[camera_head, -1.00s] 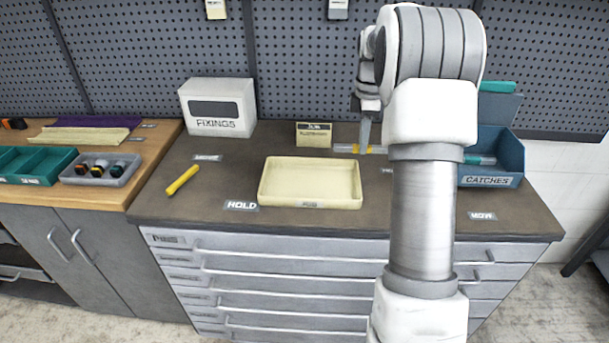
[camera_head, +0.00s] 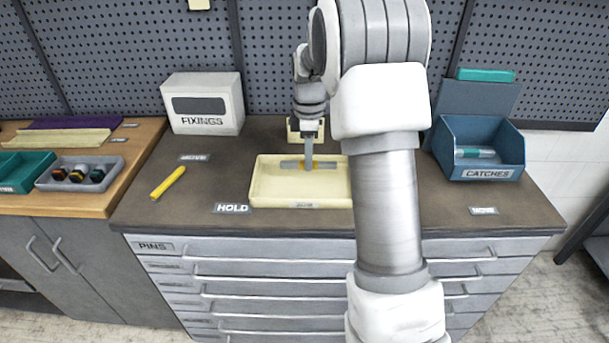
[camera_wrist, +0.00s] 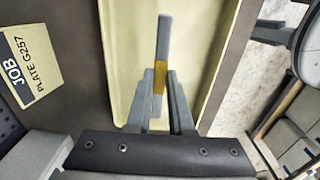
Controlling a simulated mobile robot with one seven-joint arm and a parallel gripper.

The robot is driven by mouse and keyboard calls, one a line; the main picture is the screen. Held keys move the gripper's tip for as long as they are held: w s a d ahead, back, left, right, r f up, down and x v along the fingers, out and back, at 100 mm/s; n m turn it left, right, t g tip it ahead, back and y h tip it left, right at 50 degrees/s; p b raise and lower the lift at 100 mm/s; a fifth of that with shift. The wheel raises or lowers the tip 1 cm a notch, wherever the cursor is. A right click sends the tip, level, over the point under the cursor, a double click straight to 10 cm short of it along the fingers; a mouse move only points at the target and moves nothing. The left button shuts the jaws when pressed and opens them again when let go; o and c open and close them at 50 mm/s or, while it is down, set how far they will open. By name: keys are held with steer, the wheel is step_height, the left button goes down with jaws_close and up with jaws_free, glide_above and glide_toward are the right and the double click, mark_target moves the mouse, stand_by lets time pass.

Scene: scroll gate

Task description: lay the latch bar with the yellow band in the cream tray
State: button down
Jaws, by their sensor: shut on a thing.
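The latch bar (camera_head: 292,164) is grey with a yellow band at its middle. My gripper (camera_head: 309,164) is shut on it at the band, and the bar lies level across the view. The cream tray (camera_head: 262,198) stands on the dark counter, and the bar is over its inside. In the wrist view the bar (camera_wrist: 163,40) shows between the fingers (camera_wrist: 160,85), with the tray floor (camera_wrist: 130,40) behind it. I cannot tell whether the bar touches the tray floor. My arm hides the tray's right end in the head view.
A yellow stick (camera_head: 168,183) lies left of the tray. The white FIXINGS box (camera_head: 203,103) stands at the back left. The blue CATCHES bin (camera_head: 483,150) holds a grey and teal bar at right. A job card (camera_wrist: 30,62) stands behind the tray.

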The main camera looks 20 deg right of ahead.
mark_target(304, 183)
steer(key=shift+a+f, duration=0.4)
steer(key=shift+a, duration=0.15)
steer(key=shift+f+b, duration=0.3)
steer(key=shift+f, duration=1.6)
steer(key=shift+f, duration=0.2)
steer(key=c, duration=0.8)
jaws_free()
steer(key=shift+r, duration=0.15)
